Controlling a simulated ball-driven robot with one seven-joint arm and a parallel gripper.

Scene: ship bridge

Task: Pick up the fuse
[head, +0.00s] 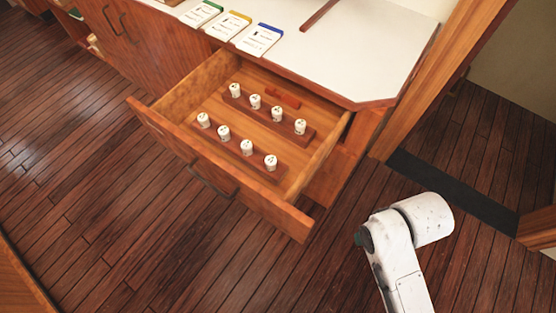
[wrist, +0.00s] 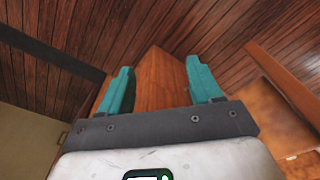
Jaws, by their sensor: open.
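Several white cylindrical fuses stand upright in two wooden racks inside an open drawer in the head view. One fuse (head: 271,162) is at the near right end of the front rack (head: 262,171), and another fuse (head: 300,127) is at the right end of the back rack (head: 308,138). Which fuse is meant I cannot tell. In the wrist view my gripper (wrist: 160,82) is open, with two teal fingers apart and nothing between them. No fuse shows in that view. In the head view my white arm is right of the drawer, and the gripper's fingers are hidden.
The open drawer (head: 220,190) juts from a wooden cabinet with a white counter (head: 350,50). Three cards lie on the counter, including a blue-topped card (head: 258,40). A reddish block (head: 283,96) lies at the drawer's back. Plank floor (head: 100,230) is clear in front.

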